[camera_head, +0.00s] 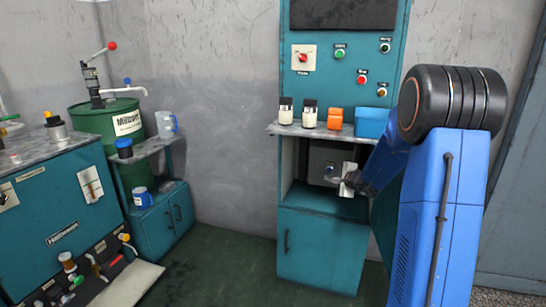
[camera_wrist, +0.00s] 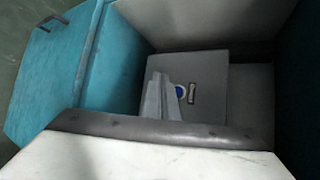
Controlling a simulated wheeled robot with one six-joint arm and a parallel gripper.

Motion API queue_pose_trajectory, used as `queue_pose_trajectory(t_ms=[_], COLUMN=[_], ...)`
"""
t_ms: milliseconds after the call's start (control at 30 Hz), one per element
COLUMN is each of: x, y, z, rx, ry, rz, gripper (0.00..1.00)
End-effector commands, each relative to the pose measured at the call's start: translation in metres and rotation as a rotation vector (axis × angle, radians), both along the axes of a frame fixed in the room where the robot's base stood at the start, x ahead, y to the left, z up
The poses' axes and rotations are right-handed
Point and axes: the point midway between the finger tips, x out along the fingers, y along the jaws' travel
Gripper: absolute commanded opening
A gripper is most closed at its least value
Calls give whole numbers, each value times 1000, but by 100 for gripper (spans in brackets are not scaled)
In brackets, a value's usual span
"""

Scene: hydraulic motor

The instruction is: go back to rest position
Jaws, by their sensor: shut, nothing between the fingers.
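My blue arm reaches from the right in the head view. My gripper (camera_head: 348,184) is shut and empty, at the open compartment of the teal cabinet (camera_head: 320,245), below its shelf. In the wrist view my pale grey gripper (camera_wrist: 160,92) shows in front of a grey box (camera_wrist: 208,90) with a round blue mark. The grey box also shows inside the compartment in the head view (camera_head: 322,160), partly hidden by my gripper. I cannot tell whether my gripper touches the box.
The shelf (camera_head: 300,130) above my gripper holds two small jars (camera_head: 309,113), an orange object (camera_head: 335,118) and a blue box (camera_head: 370,122). A control panel (camera_head: 340,70) rises behind. On the left stand a green drum (camera_head: 105,125) and a teal machine (camera_head: 55,205). Floor between them is clear.

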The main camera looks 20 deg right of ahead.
Motion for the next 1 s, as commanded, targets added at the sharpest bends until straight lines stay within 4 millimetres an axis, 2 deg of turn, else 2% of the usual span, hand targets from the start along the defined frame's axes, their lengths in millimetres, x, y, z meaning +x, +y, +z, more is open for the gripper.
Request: queue_pose_trajectory(t_ms=[67,167,267,367,500,700,833,1000], x=[-1,-6,-17,-38,-76,-140,-186,-250], y=[2,16,47,87,143,208,241,270], z=[2,11,29,49,72,92,97,96], rx=[-3,-21,-59,-117,-206,-340,-434,-567], ry=[-1,-6,-14,-18,-15,3,24,65], rz=[6,42,122,237,400,617,749,904], gripper=[0,0,0,0,0,0,0,0])
